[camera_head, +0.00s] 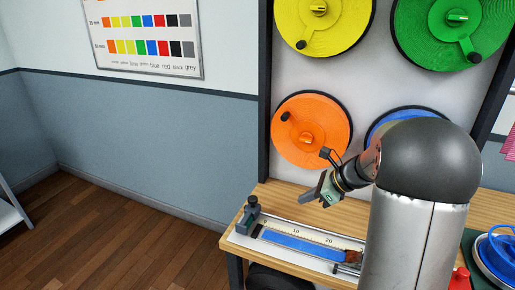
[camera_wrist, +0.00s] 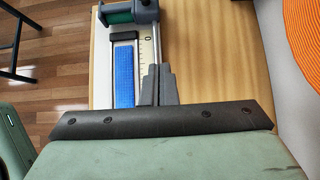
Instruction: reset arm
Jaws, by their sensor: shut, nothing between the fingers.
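My gripper (camera_head: 310,195) is in the head view above the wooden bench, near its back edge, pointing left and down. Its fingers (camera_wrist: 158,85) show in the wrist view, closed together with nothing between them. Below it is a measuring board (camera_head: 240,238) with a printed scale, and a blue strap (camera_head: 300,245) lies flat along it. The strap also shows in the wrist view (camera_wrist: 125,78), left of the fingers. A dark clamp block (camera_head: 250,214) stands at the board's left end.
Orange (camera_head: 312,130), yellow (camera_head: 335,20), green (camera_head: 430,35) and partly hidden blue (camera_head: 385,120) strap reels hang on the wall panel. A red object (camera_head: 460,280) and a blue coil (camera_head: 497,252) are at the lower right. The wood floor on the left is clear.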

